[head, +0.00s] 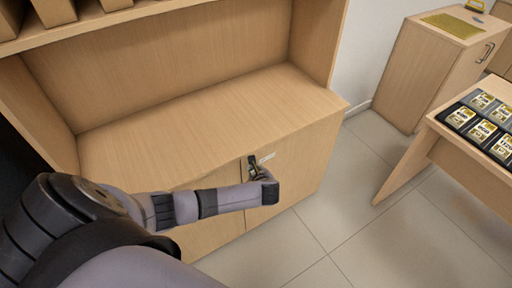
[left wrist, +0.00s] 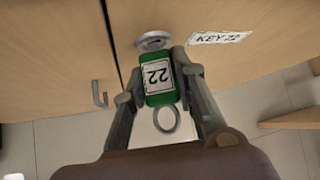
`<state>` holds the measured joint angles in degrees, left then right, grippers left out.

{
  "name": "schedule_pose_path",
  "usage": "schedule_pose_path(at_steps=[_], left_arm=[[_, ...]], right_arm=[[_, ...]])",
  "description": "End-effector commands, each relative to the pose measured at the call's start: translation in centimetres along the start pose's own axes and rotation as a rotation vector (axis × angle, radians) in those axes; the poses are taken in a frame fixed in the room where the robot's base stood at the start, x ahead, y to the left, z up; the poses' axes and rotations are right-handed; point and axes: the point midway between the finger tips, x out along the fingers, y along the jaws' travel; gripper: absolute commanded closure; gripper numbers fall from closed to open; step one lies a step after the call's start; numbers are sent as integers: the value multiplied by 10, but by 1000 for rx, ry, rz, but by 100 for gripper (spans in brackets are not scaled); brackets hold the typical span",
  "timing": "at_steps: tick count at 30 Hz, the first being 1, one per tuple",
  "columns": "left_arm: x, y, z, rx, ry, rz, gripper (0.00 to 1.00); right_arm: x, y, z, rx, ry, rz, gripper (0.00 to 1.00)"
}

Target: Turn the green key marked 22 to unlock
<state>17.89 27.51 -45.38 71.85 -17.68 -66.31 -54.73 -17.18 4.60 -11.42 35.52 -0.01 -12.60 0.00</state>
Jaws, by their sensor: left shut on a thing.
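The green key marked 22 (left wrist: 158,78) is in the middle of the left wrist view, with a white label and a metal ring below it. Its upper end meets a round silver lock (left wrist: 153,40) on the cabinet door. My left gripper (left wrist: 160,85) has one finger on each side of the green key head and is shut on it. In the head view my left gripper (head: 256,170) is at the front of the low cabinet (head: 290,170), and the key is too small to make out there. My right gripper is not in view.
A white label reading KEY 22 (left wrist: 218,38) is on the door right of the lock. A grey handle (left wrist: 99,94) is left of it. A desk (head: 470,150) with a dark tray (head: 455,117) stands at the right. Tiled floor between is clear.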

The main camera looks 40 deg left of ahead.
Motion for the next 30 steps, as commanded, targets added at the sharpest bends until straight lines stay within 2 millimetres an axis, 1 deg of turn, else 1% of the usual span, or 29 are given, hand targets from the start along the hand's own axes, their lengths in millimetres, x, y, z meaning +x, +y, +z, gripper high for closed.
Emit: schedule_pose_path(at_steps=[4, 17, 30], left_arm=[[0, 1, 0, 19, 2, 24, 96], [0, 2, -1, 28, 3, 33, 96], [-1, 1, 0, 119, 4, 128, 96]], right_arm=[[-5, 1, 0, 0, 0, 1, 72], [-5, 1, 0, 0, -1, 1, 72], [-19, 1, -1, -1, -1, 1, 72]])
